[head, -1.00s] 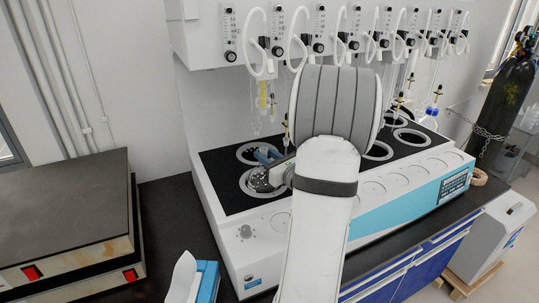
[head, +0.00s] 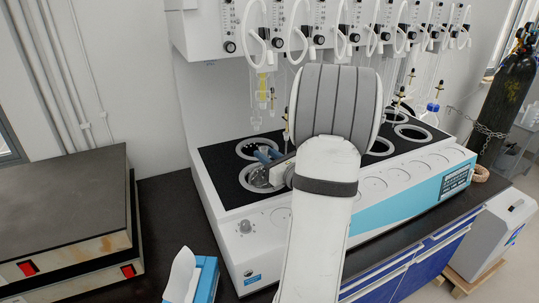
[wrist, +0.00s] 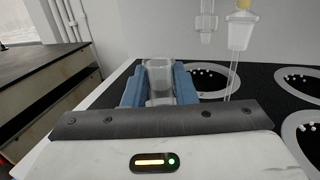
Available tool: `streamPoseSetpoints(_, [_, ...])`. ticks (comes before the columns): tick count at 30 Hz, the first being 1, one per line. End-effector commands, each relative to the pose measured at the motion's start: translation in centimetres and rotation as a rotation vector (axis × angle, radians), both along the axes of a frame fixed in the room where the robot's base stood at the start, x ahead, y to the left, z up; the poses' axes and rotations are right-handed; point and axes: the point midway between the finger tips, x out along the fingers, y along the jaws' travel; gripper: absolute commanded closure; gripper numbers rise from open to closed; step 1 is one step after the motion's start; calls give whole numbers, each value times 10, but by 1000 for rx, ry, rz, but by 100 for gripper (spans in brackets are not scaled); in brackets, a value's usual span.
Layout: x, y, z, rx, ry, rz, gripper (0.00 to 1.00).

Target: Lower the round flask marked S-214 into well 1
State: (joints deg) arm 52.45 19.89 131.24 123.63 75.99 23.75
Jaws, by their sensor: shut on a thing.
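My gripper (wrist: 158,84) is shut on a clear glass neck (wrist: 159,72) between its two blue fingers in the wrist view. The neck stands about upright. The flask's round body is hidden behind my gripper, and no S-214 mark can be read. In the head view my gripper (head: 269,156) is over the front left part of the black heater top, at the front left well (head: 247,184). Another well (head: 241,150) lies just behind it.
Glass tubes (head: 259,95) hang above the left wells, and clear glassware (wrist: 240,32) stands close right of the held neck. More open wells (head: 411,134) lie to the right. A blue box (head: 206,279) and a dark-topped unit (head: 62,205) stand at left.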

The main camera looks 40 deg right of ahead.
Motion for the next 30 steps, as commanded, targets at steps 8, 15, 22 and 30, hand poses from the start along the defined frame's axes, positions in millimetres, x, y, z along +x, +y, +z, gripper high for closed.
streamPoseSetpoints(8, [0, 0, 0, -1, -1, 0, 100])
streamPoseSetpoints(15, [0, 0, -2, -1, -1, 0, 100])
streamPoseSetpoints(22, [0, 0, -4, -1, -1, 0, 100])
streamPoseSetpoints(30, [0, 0, -4, -1, -1, 0, 57])
